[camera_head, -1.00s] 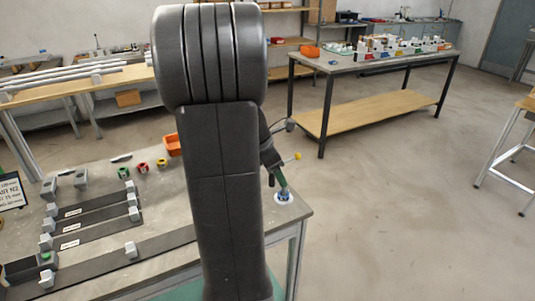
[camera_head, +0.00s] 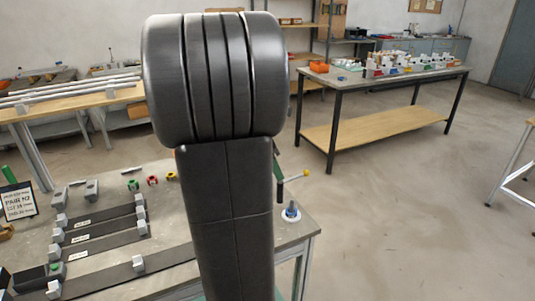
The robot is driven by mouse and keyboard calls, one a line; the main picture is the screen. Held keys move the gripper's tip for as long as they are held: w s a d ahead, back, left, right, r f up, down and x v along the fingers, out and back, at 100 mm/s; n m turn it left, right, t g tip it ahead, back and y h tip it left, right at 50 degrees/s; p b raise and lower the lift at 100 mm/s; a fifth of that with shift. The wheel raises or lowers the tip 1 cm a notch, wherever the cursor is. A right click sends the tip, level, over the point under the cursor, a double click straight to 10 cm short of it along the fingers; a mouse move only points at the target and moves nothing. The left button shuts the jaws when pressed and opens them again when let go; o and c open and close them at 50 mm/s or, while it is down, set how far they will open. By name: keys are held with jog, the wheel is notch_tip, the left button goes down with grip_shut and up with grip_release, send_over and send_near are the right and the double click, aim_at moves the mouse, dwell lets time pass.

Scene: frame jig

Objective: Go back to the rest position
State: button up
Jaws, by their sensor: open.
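My gripper is hidden behind my own dark arm, which stands upright across the middle of the view. A thin dark green sliver shows at the arm's right edge; I cannot tell whether it is part of the gripper. No part of my gripper shows at this base. A yellow knob (camera_head: 306,173) on a thin rod sticks out to the right of my arm.
Dark bars with grey blocks (camera_head: 139,263) lie on the near bench, left of my arm. A sign (camera_head: 18,201) stands at far left. Another table (camera_head: 345,80) stands back right. The floor (camera_head: 400,220) at right is clear.

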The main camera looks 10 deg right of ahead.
aim_at(291, 201)
jog(key=x, duration=1.3)
jog(key=shift+s+f+b, duration=0.1)
jog(key=shift+b, duration=0.3)
jog(key=shift+d+f, duration=0.1)
jog(key=shift+d, duration=0.1)
jog(key=shift+r+p, duration=0.7)
jog(key=shift+r, duration=0.45)
